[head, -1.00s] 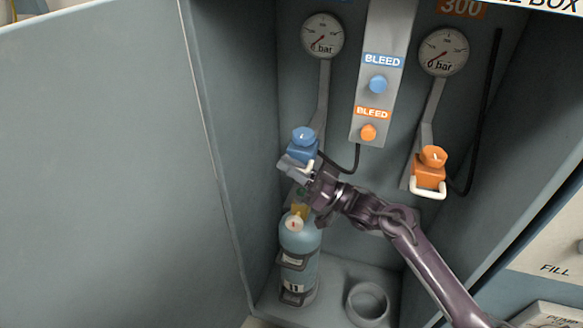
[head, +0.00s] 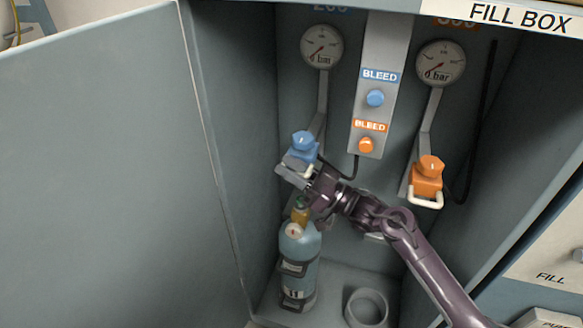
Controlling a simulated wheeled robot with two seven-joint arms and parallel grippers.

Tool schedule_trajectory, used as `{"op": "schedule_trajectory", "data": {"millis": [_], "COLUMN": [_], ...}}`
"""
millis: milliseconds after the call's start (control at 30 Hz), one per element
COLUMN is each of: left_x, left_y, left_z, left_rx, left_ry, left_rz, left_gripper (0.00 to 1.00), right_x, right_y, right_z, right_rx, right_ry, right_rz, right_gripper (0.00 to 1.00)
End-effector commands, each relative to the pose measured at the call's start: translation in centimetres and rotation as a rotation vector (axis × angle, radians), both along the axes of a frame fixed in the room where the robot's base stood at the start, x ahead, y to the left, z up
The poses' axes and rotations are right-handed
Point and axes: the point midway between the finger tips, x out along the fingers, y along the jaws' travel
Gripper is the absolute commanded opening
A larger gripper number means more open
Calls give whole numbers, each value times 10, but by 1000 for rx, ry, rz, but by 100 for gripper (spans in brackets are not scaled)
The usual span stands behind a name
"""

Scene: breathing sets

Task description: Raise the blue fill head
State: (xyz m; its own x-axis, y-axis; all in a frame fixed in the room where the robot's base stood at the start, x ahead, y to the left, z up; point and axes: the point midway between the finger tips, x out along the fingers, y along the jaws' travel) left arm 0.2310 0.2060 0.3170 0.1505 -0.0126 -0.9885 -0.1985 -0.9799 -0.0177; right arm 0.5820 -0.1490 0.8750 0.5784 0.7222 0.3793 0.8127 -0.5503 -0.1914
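The blue fill head (head: 304,147) hangs on its hose arm at the left inside the cabinet, above the blue-grey cylinder (head: 299,246). My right gripper (head: 297,172) is at the lower front of this head, around its white handle, and looks shut on it; its fingers partly hide the handle. The cylinder stands upright, and its green and brass valve (head: 301,210) shows just below the gripper, with a gap between it and the head. My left gripper is not in view.
The orange fill head (head: 427,180) hangs at the right. Blue (head: 375,98) and orange (head: 366,145) bleed knobs sit on the middle panel. An empty round holder (head: 367,308) is on the cabinet floor. The open door (head: 100,170) fills the left.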

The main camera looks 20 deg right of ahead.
Motion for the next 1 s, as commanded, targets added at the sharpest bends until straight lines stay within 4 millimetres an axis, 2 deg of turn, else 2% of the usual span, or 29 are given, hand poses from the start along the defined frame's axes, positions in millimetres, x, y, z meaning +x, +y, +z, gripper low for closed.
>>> {"op": "schedule_trajectory", "data": {"millis": [167,600,1000], "left_x": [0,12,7], "left_y": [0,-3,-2], "left_z": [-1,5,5], "left_rx": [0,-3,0], "left_ry": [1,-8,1], "left_rz": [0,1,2], "left_gripper": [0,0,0], "right_x": [-4,-41,-45], "right_y": [-4,-52,-57], "right_z": [-5,-29,-30], "right_rx": [-1,-1,1], "right_ry": [4,2,1], "right_rz": [0,0,0], "right_gripper": [33,33,33]}}
